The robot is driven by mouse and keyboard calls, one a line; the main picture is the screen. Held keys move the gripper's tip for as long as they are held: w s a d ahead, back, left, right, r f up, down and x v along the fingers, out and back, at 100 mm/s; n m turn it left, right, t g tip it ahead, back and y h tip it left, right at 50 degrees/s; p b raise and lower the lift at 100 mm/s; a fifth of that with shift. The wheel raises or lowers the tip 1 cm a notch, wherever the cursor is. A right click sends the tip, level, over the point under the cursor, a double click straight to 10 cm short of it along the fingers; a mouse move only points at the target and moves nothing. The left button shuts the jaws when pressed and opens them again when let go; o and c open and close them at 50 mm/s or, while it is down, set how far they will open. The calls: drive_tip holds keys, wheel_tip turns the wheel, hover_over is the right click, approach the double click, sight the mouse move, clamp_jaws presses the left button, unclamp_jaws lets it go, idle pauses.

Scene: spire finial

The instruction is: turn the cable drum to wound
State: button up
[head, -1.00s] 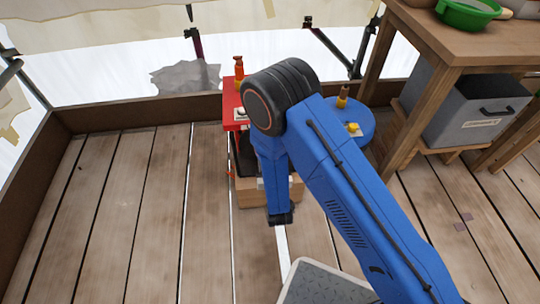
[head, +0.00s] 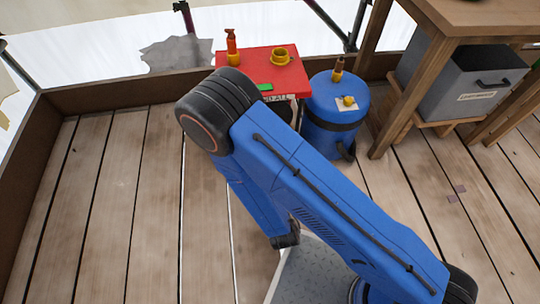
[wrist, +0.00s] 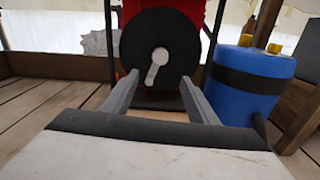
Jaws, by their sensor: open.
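The cable drum (wrist: 176,36) is a round black disc on the front of a red cabinet, seen in the wrist view. A pale grey crank handle (wrist: 155,66) sits at its middle, its arm pointing down and slightly left. My gripper (wrist: 150,88) is open and empty, its two fingers pointing toward the drum with the handle between them in the picture. Whether they touch it cannot be told. In the head view the red cabinet (head: 285,70) shows its top, while my blue arm hides most of its front, the drum and my gripper.
A blue cylinder (head: 333,130) with a black band stands right of the cabinet; it also shows in the wrist view (wrist: 250,80). A wooden workbench (head: 480,22) with a grey bin (head: 460,85) is farther right. The plank floor (head: 100,200) at left is clear.

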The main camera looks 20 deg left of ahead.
drive_tip(key=shift+s+d, duration=0.35)
drive_tip(key=shift+s, duration=0.15)
